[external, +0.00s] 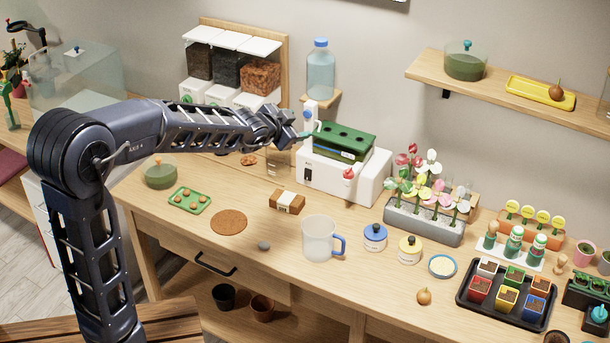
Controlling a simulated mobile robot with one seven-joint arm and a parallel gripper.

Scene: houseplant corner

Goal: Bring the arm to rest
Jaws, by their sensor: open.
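My arm reaches in from the left, its forearm roughly level over the back left part of the wooden table. My gripper (300,138) is at its end, in front of the white machine with the green top. The fingers are small in this view and I see nothing held between them. The gripper overlaps the machine's left side in the picture; whether it touches cannot be told.
The white machine (374,188) stands at the table's back. A clear glass (279,160) stands below my gripper. A jug (318,240), a brown block (287,201) and a green tray (189,200) stand nearer the front. A flower planter (425,222) is at the right.

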